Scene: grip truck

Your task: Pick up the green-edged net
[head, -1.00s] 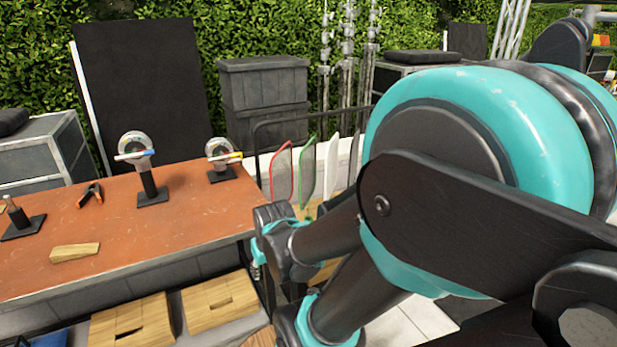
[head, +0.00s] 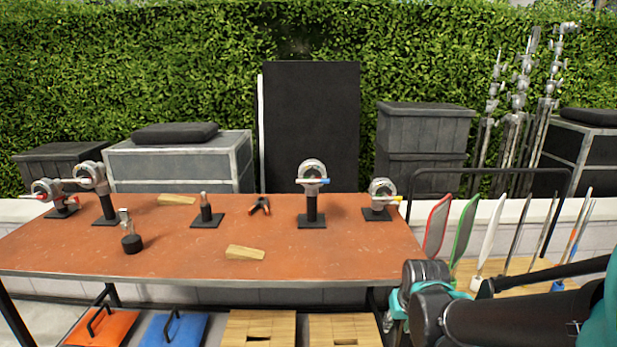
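The green-edged net (head: 463,230) stands upright in a rack to the right of the table, a thin oval panel with a green rim. It is between a red-edged net (head: 437,226) on its left and a white-edged one (head: 491,233) on its right. Its lower end is hidden behind my arm. My arm reaches in from the right edge, in front of the rack. Its teal and black parts cover the lower right of the head view. My gripper's fingertips cannot be made out, and nothing is seen held.
An orange-brown table (head: 330,255) fills the middle and left, bearing clamps on stands, wooden wedges (head: 245,252) and a spring clamp (head: 260,206). The rack has a black frame (head: 490,171) and holds several thin rods. Wooden boxes (head: 258,328) and coloured weights (head: 173,328) lie below the table.

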